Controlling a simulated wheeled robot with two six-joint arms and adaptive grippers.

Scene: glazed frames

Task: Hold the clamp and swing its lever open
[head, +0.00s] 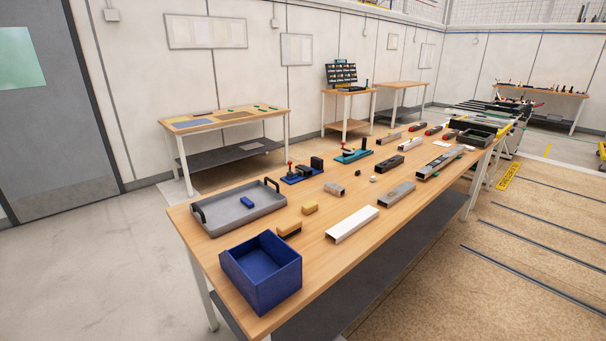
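A blue clamp-like fixture (302,176) with a red-tipped upright lever at its left end and a dark block at its right end stands on the long wooden table (270,200), near the back edge. A similar teal fixture (354,156) with a red-topped dark part stands farther along the same edge. Both are small in the picture, so I cannot tell which one is the clamp or how far its lever is open. Neither of my grippers is in view.
A grey tray (240,212) with dark handles holds a small blue block (247,202). A blue open bin (262,270) stands at the near corner. A white channel (352,224), yellow block (310,208) and several metal profiles lie along the table.

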